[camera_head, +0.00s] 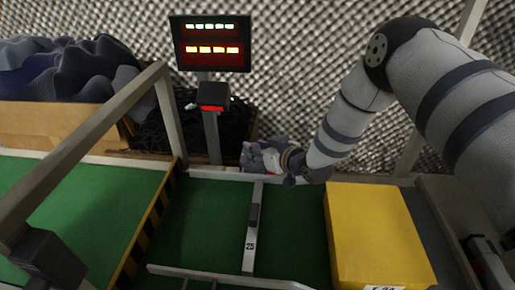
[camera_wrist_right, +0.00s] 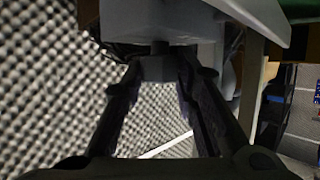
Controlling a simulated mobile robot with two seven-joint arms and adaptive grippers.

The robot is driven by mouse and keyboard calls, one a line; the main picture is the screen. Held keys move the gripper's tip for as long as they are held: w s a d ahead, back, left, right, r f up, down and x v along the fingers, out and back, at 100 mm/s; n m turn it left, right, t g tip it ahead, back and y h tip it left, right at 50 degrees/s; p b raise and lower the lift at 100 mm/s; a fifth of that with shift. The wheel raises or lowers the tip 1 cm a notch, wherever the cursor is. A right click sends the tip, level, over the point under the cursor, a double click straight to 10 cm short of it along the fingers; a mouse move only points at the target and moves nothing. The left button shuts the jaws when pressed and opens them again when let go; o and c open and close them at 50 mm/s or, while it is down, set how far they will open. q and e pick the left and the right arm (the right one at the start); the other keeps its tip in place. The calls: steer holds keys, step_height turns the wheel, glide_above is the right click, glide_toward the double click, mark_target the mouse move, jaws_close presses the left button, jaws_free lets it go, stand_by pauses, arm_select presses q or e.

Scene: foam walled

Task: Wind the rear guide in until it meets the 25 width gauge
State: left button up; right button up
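The width gauge marked 25 (camera_head: 250,245) is a pale strip lying across the green bed (camera_head: 205,225). A pale rail (camera_head: 220,176), apparently the rear guide, runs along the far side of the bed; the strip's far end appears close to it, and I cannot tell whether they touch. My right gripper (camera_head: 285,163) is at the far edge, right of the strip's far end. In the right wrist view its fingers close around a grey knob (camera_wrist_right: 158,68), which fills the gap between the tips. My left gripper is out of view.
A yellow box (camera_head: 375,235) stands right of the bed. A pale near rail (camera_head: 230,277) crosses the front. A post with a lit display (camera_head: 211,42) and a red-lit box (camera_head: 212,95) rises behind.

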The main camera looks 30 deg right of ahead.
jaws_close()
steer(key=shift+d, duration=0.15)
steer(key=shift+d+n+g+y, duration=0.1)
steer(key=shift+n+g+y, duration=0.2)
steer(key=shift+n+y, duration=0.85)
steer(key=n+y, duration=0.1)
steer(key=n+g+y+b, duration=0.1)
steer(key=y, duration=0.1)
steer(key=shift+w+d+f+n, duration=0.1)
steer(key=shift+f+n, duration=0.05)
steer(key=shift+n, duration=0.1)
steer(key=shift+n+g+y+b, duration=0.4)
steer(key=shift+n+y+b, duration=0.05)
steer(key=shift+n+y, duration=0.15)
